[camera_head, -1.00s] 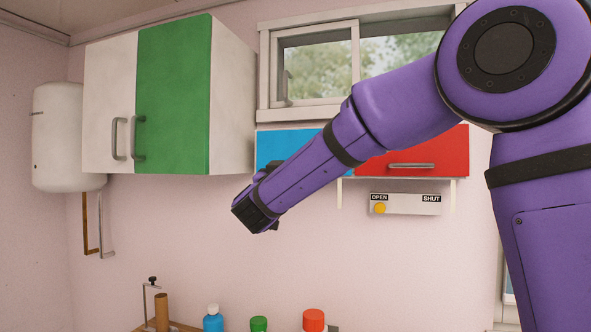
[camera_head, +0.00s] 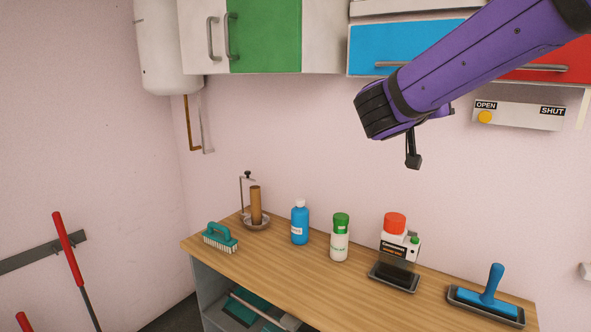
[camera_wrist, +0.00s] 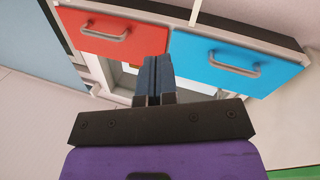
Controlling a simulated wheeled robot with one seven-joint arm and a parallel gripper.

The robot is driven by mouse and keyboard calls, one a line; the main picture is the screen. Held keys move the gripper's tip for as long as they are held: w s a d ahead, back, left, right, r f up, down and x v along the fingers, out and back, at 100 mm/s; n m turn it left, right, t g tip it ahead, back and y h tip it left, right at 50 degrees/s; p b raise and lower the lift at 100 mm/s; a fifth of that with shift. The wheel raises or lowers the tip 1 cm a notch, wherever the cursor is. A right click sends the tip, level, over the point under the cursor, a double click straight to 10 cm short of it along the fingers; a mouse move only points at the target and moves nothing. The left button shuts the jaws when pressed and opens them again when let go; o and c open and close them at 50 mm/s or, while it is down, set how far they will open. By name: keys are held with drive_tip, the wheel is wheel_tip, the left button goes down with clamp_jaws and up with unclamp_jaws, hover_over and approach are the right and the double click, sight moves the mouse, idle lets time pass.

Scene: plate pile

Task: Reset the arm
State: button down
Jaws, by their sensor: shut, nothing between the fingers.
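My gripper (camera_head: 413,160) is at the end of my purple arm, in the air in front of the wall and above the wooden counter. It is empty and touches nothing. In the wrist view my gripper (camera_wrist: 153,80) has its two dark fingers side by side, closed together. Behind the fingers in that view are a red drawer front (camera_wrist: 100,33) and a blue drawer front (camera_wrist: 235,65), both closed.
The wooden counter (camera_head: 300,280) holds a brush (camera_head: 220,237), a blue bottle (camera_head: 300,224), a green-capped bottle (camera_head: 340,240), a red-capped container (camera_head: 395,225) and a blue-handled tool (camera_head: 490,290). Cabinets with a green door (camera_head: 265,40) hang above. A panel marked OPEN and SHUT (camera_head: 520,113) is at right.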

drive_tip(key=s+d+f+n+g+y, duration=0.1)
drive_tip(key=s+d+f+g+y, duration=0.25)
drive_tip(key=s, duration=0.45)
drive_tip(key=s+d+f+n+g+y, duration=0.1)
drive_tip(key=s+d+f+g+y, duration=0.15)
drive_tip(key=s+d+f, duration=0.4)
drive_tip(key=s+a+f+n+y, duration=0.1)
drive_tip(key=s+a+n+y, duration=0.1)
drive_tip(key=s+a+y, duration=0.2)
drive_tip(key=s+a+f+n+y, duration=0.2)
drive_tip(key=s+a+n+y, duration=0.1)
drive_tip(key=s, duration=0.5)
drive_tip(key=shift+s+a+f+y, duration=0.15)
drive_tip(key=shift+a+y, duration=0.2)
drive_tip(key=shift+y, duration=0.35)
